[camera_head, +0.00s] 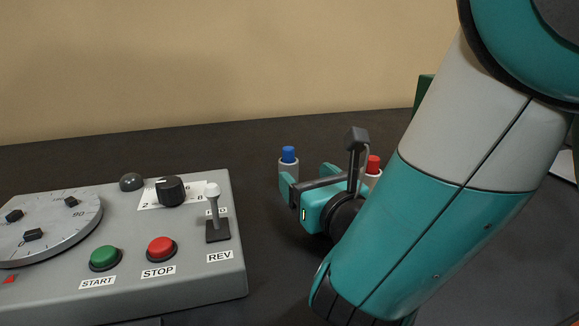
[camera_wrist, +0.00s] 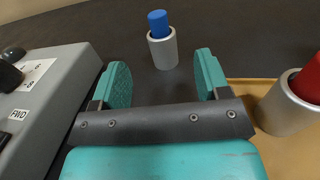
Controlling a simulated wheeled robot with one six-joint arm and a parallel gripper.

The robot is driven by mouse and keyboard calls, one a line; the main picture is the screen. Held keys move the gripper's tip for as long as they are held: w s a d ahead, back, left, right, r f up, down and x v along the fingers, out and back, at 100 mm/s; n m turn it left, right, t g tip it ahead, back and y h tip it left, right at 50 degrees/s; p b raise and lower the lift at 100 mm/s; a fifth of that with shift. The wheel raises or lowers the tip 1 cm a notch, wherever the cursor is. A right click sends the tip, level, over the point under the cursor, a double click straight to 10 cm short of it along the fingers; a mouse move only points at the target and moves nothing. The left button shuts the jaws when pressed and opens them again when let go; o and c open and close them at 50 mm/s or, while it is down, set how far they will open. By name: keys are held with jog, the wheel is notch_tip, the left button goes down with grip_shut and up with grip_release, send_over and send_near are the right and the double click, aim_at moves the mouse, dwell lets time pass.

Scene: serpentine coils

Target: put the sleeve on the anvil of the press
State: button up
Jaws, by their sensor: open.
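No anvil is clearly seen.
A grey control box (camera_head: 200,270) with buttons, a knob, a lever and a dial stands left, close to my gripper. A green thing (camera_head: 424,88) is mostly hidden behind my arm. A tan surface (camera_wrist: 248,91) lies under the red-topped sleeve. Dark table behind the blue-topped sleeve is clear.

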aim_at(291, 159)
jog(key=p+x, duration=0.2)
jog(key=x, duration=0.2)
jog(key=shift+w+r, duration=0.2)
jog(key=shift+w, duration=0.05)
jog(key=shift+w+a+r+p, duration=0.15)
jog(key=shift+w+p, duration=0.15)
jog(key=shift+p, duration=0.3)
jog(key=p+x, duration=0.3)
jog(key=x, duration=0.1)
jog(key=shift+w, duration=0.1)
jog(key=shift+w+a, duration=0.1)
jog(key=shift+a, duration=0.05)
jog(key=c, duration=1.2)
notch_tip(291, 159, up, 20)
jog(key=p, duration=0.9)
jog(key=shift+p, duration=0.3)
